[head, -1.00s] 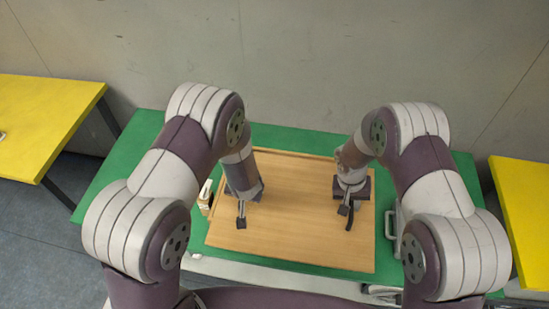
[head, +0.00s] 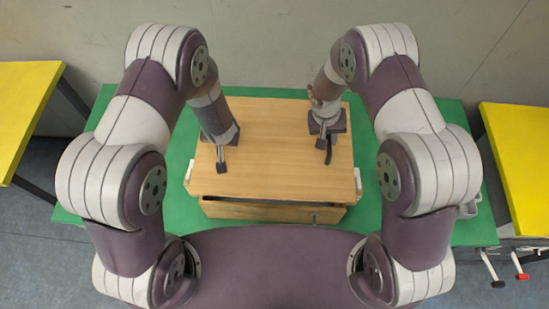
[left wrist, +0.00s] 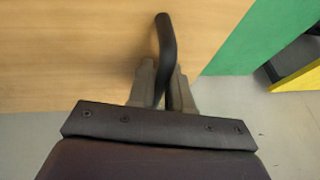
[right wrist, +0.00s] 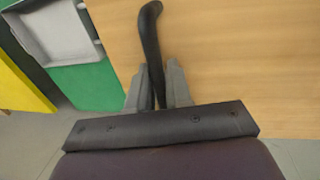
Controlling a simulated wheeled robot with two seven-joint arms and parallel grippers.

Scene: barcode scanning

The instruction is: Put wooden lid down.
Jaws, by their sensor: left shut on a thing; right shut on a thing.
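The wooden lid (head: 275,150) is a flat light-brown board, seen from above over a wooden box (head: 275,213). The box's front wall shows below the lid's front edge, with a dark gap between them; the rest of the box is hidden. My left gripper (head: 221,160) is shut on the lid's black left handle (left wrist: 165,45). My right gripper (head: 327,150) is shut on its black right handle (right wrist: 151,40). Whether the lid touches the box at the back cannot be seen.
The box is on a green table (head: 110,190) with free room on the left. A grey tray (right wrist: 55,30) lies to the right, mostly hidden by my right arm in the head view. Yellow tables stand at left (head: 25,110) and right (head: 515,150).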

